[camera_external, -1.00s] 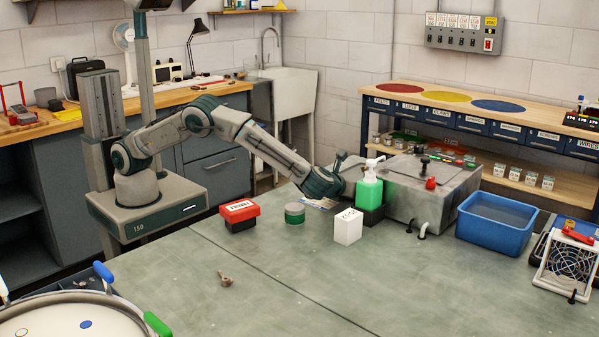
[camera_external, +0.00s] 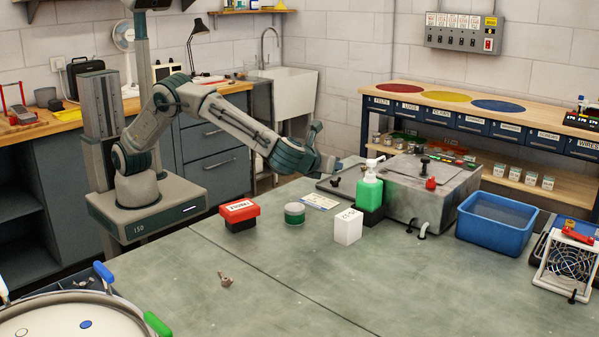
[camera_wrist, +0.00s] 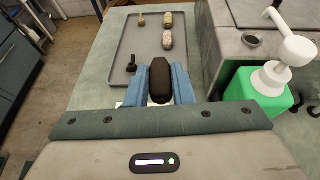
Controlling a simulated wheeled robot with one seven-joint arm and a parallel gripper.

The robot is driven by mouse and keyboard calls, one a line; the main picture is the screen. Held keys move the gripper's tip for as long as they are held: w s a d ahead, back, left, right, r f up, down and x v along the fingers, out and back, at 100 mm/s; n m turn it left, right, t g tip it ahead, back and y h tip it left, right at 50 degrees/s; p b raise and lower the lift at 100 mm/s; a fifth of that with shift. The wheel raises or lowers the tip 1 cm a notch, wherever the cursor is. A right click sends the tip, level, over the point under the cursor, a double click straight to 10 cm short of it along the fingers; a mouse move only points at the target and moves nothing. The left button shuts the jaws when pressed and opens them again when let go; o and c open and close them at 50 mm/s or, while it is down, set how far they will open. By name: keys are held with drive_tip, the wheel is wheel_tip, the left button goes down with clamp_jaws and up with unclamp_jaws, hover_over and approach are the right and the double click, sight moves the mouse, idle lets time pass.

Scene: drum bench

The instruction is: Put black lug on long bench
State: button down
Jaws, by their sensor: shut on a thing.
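My gripper (camera_external: 334,166) is raised over the back of the green-topped bench (camera_external: 270,265). In the wrist view its blue fingers (camera_wrist: 160,88) are shut on a dark, rounded, long piece, the black lug (camera_wrist: 159,78). The lug is clear of the grey tray (camera_wrist: 119,50) behind it. In the outside view the lug is too small to make out at the fingertips. A wood-topped bench with drawers (camera_external: 480,100) stands along the back wall. No label shows which bench is the long one.
The tray holds a small black part (camera_wrist: 132,62), a brass one and speckled ones. Right of my gripper stand a green pump bottle (camera_external: 368,190) and a grey box (camera_external: 430,190). A white box (camera_external: 348,226), green tin (camera_external: 294,213) and red box (camera_external: 239,213) stand nearer.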

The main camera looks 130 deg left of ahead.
drive_tip(key=shift+d+r, duration=0.2)
drive_tip(key=shift+d, duration=0.1)
drive_tip(key=s+d+m+t+h+b, duration=0.1)
drive_tip(key=s+d+m+t, duration=0.15)
drive_tip(key=d, duration=1.45)
drive_tip(key=s+d+m+t+b, duration=0.1)
drive_tip(key=d+m+t, duration=0.15)
drive_tip(key=d, duration=1.35)
drive_tip(key=s+d+m+t+h+b, duration=0.1)
drive_tip(key=s+d+m+t, duration=0.2)
drive_tip(key=s+d, duration=0.6)
drive_tip(key=s+d+m+t+h, duration=0.25)
drive_tip(key=s+d, duration=0.45)
drive_tip(key=d, duration=0.5)
drive_tip(key=b, duration=0.1)
hover_over(163, 261)
drive_tip(key=shift+n+y, duration=0.25)
wheel_tip(163, 261, down, 7)
drive_tip(key=shift+d+f, duration=0.1)
drive_tip(key=shift+f, duration=1.95)
drive_tip(key=shift+f, duration=0.1)
